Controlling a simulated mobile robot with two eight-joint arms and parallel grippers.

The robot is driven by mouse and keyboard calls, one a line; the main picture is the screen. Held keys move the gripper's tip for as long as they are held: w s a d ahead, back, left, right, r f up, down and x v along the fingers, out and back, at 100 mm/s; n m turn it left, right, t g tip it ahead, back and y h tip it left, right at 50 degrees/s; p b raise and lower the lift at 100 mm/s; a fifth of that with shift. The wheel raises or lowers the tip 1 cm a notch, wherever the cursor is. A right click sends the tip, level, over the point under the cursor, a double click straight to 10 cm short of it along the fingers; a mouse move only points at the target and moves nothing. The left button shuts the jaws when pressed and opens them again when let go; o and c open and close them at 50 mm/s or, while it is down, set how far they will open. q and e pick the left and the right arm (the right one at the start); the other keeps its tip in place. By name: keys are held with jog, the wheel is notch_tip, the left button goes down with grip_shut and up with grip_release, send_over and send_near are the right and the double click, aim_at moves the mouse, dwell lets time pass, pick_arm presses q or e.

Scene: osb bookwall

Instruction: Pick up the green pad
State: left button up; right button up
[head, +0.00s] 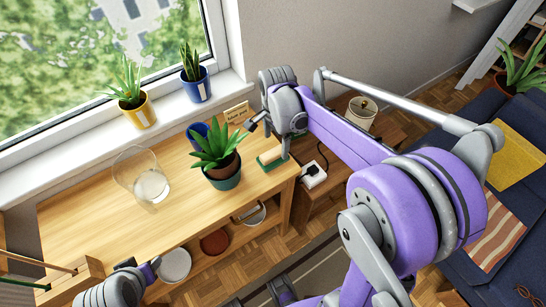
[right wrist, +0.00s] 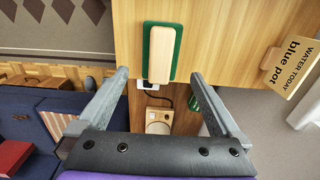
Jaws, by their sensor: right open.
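The green pad (right wrist: 147,40), with a pale wooden block on its back, lies on the wooden table near its right end. It also shows in the head view (head: 272,165), just below my right gripper (head: 268,137). In the right wrist view, the two fingers of my right gripper (right wrist: 159,77) are spread wide, with the pad ahead between their tips. Nothing is held between them, and the pad looks apart from both fingers. My left gripper (head: 142,268) is at the lower left of the head view, near the table's front; its jaws are unclear.
A potted plant (head: 224,179) stands left of the pad, with a blue object (head: 198,133) behind it. A glass vessel (head: 127,172) is farther left. A small sign (right wrist: 290,67) stands near the pad. A side table holding a white device (head: 314,176) is to the right.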

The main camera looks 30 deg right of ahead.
aim_at(274, 152)
jog(key=f, duration=0.6)
jog(key=shift+a+f, duration=0.2)
jog(key=shift+a, duration=0.1)
jog(key=shift+c, duration=0.3)
jog(key=c, duration=1.2)
